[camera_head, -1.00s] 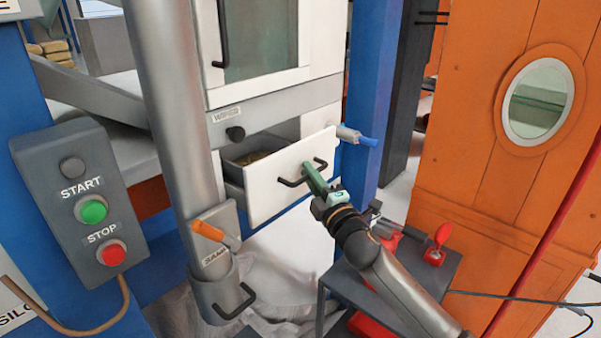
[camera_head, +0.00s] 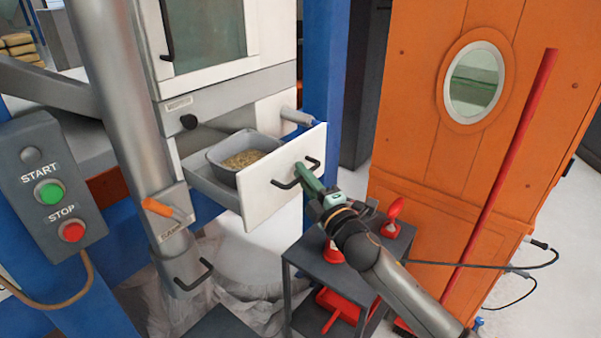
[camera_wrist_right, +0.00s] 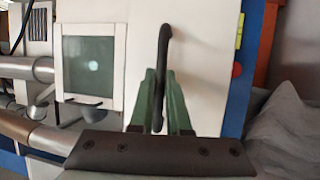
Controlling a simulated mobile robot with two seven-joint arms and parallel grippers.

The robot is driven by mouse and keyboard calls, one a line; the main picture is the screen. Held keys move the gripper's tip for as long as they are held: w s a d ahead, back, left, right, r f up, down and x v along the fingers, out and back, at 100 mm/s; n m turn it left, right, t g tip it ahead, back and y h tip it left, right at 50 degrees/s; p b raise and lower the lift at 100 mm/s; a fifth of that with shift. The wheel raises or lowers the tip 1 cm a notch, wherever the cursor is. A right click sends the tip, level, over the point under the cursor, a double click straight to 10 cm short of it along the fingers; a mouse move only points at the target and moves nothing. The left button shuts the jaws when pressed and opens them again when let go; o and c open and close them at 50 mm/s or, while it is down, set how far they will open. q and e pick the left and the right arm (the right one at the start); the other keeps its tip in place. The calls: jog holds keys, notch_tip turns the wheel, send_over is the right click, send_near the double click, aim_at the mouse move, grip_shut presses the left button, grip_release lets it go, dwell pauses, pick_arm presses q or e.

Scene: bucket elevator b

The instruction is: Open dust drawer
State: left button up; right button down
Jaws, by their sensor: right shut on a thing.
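The dust drawer (camera_head: 282,188) has a white front and grey sides, and it stands pulled well out of the white cabinet. A grey bin (camera_head: 226,152) with tan grainy material sits inside it. My right gripper (camera_head: 305,173) is shut on the drawer's black bar handle (camera_head: 284,184). In the right wrist view the green fingers (camera_wrist_right: 160,108) stand on both sides of the black handle (camera_wrist_right: 163,60). My left gripper is not in view.
A grey control box (camera_head: 45,185) with START and STOP buttons is at the left. A grey cart (camera_head: 300,258) with red items stands below my right arm. An orange cabinet (camera_head: 420,140) is at the right.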

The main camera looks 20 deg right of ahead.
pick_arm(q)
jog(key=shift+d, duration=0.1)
pick_arm(e)
jog(key=c, duration=0.9)
grip_release()
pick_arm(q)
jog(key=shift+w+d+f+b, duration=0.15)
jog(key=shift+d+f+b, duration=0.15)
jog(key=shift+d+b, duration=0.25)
pick_arm(e)
jog(key=shift+v, duration=6.3)
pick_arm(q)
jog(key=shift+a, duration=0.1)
